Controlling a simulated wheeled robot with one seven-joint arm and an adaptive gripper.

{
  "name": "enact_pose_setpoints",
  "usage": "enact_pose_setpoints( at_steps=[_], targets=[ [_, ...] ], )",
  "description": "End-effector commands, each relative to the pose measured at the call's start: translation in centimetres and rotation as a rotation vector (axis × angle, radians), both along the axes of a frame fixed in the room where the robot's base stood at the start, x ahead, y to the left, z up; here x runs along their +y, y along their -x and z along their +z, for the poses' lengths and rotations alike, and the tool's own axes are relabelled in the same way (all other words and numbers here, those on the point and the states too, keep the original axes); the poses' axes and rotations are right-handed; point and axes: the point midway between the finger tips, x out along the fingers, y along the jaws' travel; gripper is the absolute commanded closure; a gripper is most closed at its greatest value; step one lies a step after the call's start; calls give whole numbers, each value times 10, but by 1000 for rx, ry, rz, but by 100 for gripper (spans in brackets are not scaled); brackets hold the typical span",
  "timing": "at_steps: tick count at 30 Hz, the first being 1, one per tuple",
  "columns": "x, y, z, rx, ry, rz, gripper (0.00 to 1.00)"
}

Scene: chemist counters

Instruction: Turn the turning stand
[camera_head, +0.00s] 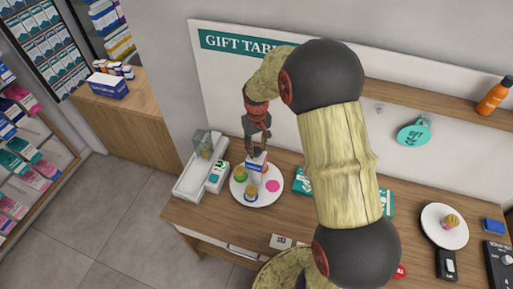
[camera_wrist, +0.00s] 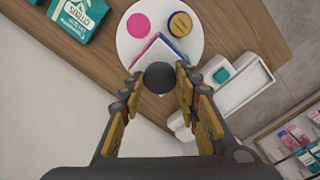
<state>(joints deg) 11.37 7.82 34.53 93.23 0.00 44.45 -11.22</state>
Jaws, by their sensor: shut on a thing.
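The turning stand (camera_head: 262,198) is a white round disc on the wooden counter, and it also shows in the wrist view (camera_wrist: 126,47). My gripper (camera_head: 257,152) points down over the back of the disc. In the wrist view its fingers (camera_wrist: 160,79) close on a dark round knob (camera_wrist: 160,77) beside the box. What lies under the knob is hidden.
Left of the stand are a white tray (camera_head: 185,182) with a clear container (camera_head: 203,144) and a small white-and-green device (camera_head: 217,176). Green boxes (camera_head: 303,181) stand close on the right, partly behind my arm. A white plate (camera_head: 434,236) is farther right.

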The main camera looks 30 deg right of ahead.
Motion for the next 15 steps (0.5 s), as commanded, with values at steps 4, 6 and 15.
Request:
enact_pose_setpoints(
  at_steps=[4, 6, 15],
  targets=[
    [0, -2, 2, -4, 1, 0, 100],
    [0, -2, 2, -5, 1, -1, 67],
    [0, -1, 1, -2, 0, -1, 50]
  ],
)
